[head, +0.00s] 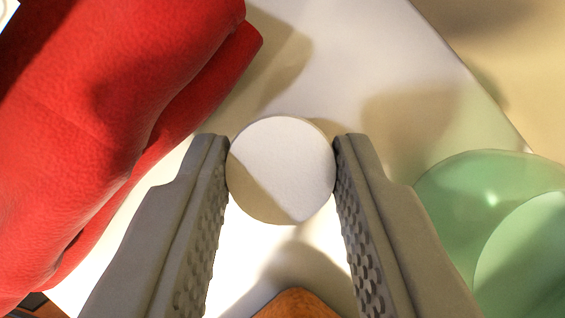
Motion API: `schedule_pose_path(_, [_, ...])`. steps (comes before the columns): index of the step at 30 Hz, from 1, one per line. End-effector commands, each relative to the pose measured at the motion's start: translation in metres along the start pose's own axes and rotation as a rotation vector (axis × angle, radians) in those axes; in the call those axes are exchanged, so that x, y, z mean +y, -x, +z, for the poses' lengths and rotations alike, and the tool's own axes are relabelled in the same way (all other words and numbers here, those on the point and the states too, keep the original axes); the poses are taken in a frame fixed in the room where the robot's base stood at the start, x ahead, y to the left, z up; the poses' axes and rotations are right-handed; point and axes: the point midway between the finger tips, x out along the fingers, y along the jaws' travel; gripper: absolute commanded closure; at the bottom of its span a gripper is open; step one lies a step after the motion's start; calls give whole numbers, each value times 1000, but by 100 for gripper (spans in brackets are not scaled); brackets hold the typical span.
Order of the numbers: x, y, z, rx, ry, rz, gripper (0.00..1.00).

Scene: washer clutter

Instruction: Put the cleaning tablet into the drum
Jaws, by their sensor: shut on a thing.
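The cleaning tablet (281,170) is a round, flat, white disc in the middle of the head view. My gripper (281,165) is shut on it, with one grey ridged finger touching each side near the tips. Part of the tablet is in shadow. A white surface lies beneath it; I cannot tell how high the tablet is above that surface. The drum is not in view.
A red leather-like object (110,110) fills the left side, close to the left finger. A translucent green round object (450,195) is at the lower right. A brown wooden thing (296,305) shows at the bottom. The white surface (350,50) is clear at the top middle.

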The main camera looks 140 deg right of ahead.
Motion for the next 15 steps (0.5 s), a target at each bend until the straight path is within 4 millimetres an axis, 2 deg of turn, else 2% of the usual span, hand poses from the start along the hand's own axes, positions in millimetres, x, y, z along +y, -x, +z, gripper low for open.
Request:
schedule_pose_path(4, [0, -11, 7, -1, -1, 0, 94])
schedule_pose_path(15, [0, -13, 8, 0, 0, 1, 94])
